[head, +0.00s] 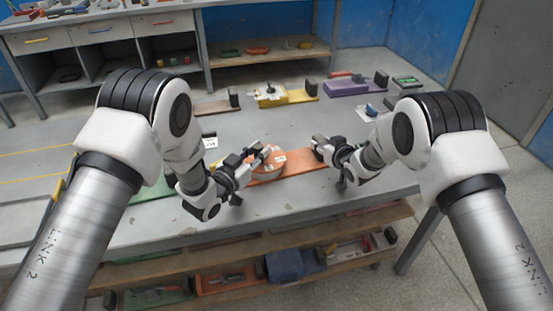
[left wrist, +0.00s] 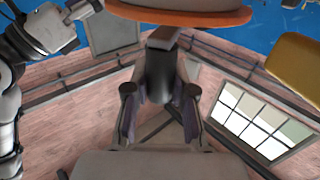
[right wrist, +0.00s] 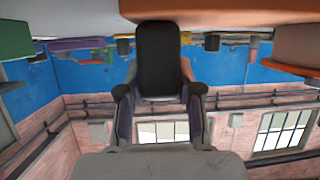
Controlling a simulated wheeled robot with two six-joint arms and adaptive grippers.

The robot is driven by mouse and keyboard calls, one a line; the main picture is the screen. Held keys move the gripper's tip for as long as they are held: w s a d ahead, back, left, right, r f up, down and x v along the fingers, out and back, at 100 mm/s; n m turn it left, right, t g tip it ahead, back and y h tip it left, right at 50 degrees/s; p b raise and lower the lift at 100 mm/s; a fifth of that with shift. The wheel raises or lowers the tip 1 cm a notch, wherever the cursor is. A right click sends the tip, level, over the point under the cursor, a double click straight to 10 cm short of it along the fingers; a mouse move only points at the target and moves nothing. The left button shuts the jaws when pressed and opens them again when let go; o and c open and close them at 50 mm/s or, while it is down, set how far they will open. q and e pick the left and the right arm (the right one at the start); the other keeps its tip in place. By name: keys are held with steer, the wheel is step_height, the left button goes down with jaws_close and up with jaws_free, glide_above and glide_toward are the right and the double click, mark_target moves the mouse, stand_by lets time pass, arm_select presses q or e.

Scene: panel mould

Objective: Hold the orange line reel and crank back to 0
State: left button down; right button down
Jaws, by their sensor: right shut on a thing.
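The orange line reel has a round drum (head: 267,166) on a flat orange base board (head: 305,162) near the table's front edge. My right gripper (head: 322,151) is shut on the black upright block (right wrist: 158,60) at the board's right end. My left gripper (head: 262,153) is at the drum's left side. In the left wrist view, a dark crank knob (left wrist: 160,75) hangs between its two spread fingers, below the drum's orange rim (left wrist: 185,16). I cannot tell whether the fingers touch the knob. The reel's scale is too small to read.
A small white display marked with figures (head: 210,142) stands behind the left gripper. A yellow fixture (head: 285,97), a purple one (head: 356,86) and a grey-brown board (head: 213,107) lie farther back. A green board (head: 152,188) lies to the left. A shelf below holds several bins.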

arm_select(q)
steer(key=shift+s+d+n+t+y, duration=0.1)
steer(key=shift+d+n+t+y, duration=0.35)
steer(key=shift+y, duration=0.25)
arm_select(e)
steer(key=shift+a, duration=0.1)
arm_select(q)
steer(key=shift+d+n+t+y, duration=0.15)
steer(key=shift+n+t+y, duration=0.3)
steer(key=shift+n+y, duration=0.65)
steer(key=shift+m, duration=0.25)
steer(key=c, duration=0.9)
jaws_free()
steer(key=shift+c, duration=0.2)
steer(key=v, duration=1.2)
steer(key=shift+r, duration=0.15)
